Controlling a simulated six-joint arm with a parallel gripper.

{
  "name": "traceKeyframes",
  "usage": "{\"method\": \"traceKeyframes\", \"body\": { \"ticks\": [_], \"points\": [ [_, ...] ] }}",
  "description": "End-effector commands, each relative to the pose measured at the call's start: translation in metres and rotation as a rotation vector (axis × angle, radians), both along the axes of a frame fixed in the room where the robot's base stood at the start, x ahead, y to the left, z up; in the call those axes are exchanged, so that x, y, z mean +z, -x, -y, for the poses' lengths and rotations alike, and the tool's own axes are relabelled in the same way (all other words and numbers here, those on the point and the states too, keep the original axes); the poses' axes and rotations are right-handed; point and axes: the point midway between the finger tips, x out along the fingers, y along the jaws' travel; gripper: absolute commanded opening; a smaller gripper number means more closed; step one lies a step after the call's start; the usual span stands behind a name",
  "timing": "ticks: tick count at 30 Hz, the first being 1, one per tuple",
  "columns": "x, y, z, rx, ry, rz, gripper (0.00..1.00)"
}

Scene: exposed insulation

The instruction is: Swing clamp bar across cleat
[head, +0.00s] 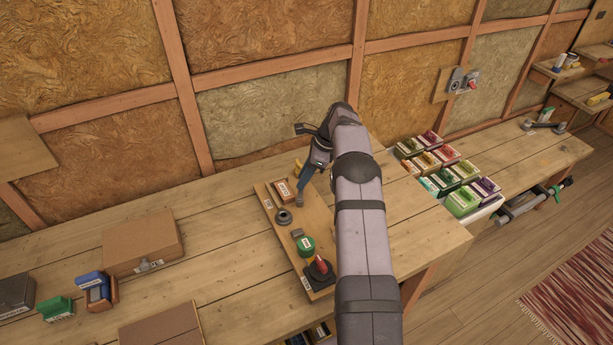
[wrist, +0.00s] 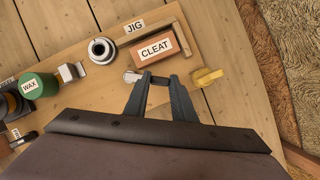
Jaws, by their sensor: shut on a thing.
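The cleat (wrist: 155,48) is a reddish-brown block with a white "CLEAT" label, on the wooden jig board (wrist: 85,125). In the head view the cleat (head: 283,190) is just left of my gripper (head: 299,200). In the wrist view my gripper (wrist: 161,77) is shut beside the cleat's lower edge. A silver end piece (wrist: 132,76) shows left of its fingers and a yellow handle (wrist: 208,77) to the right. The clamp bar appears to lie between them, mostly hidden by the fingers. It is beside the cleat, not visibly over it.
A dark ring (wrist: 101,50), a metal clip (wrist: 71,71) and a green wax tin (wrist: 38,86) stand left of the cleat. Wooden strips (wrist: 197,42) border the cleat. Coloured boxes (head: 446,172) stand right of my arm.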

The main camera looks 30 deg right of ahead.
Motion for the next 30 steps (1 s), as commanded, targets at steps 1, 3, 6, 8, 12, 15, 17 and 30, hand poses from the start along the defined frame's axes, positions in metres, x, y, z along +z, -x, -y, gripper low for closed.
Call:
{"method": "traceKeyframes", "body": {
  "ticks": [1, 3, 6, 8, 12, 15, 17, 30],
  "points": [
    [0.0005, -0.0012, -0.0007, 0.017, 0.002, 0.001, 0.01],
    [0.0003, -0.0019, -0.0014, 0.038, 0.002, 0.002, 0.01],
    [-0.0001, -0.0023, -0.0023, 0.060, 0.001, 0.000, 0.01],
    [0.0003, -0.0026, -0.0027, 0.070, 0.002, 0.001, 0.01],
    [0.0002, -0.0030, -0.0031, 0.083, 0.002, 0.001, 0.01],
    [0.0001, -0.0029, -0.0034, 0.086, 0.002, 0.000, 0.01],
    [0.0001, -0.0028, -0.0034, 0.086, 0.002, 0.000, 0.01],
    [0.0001, -0.0028, -0.0034, 0.085, 0.001, 0.000, 0.42]
  ]
}}
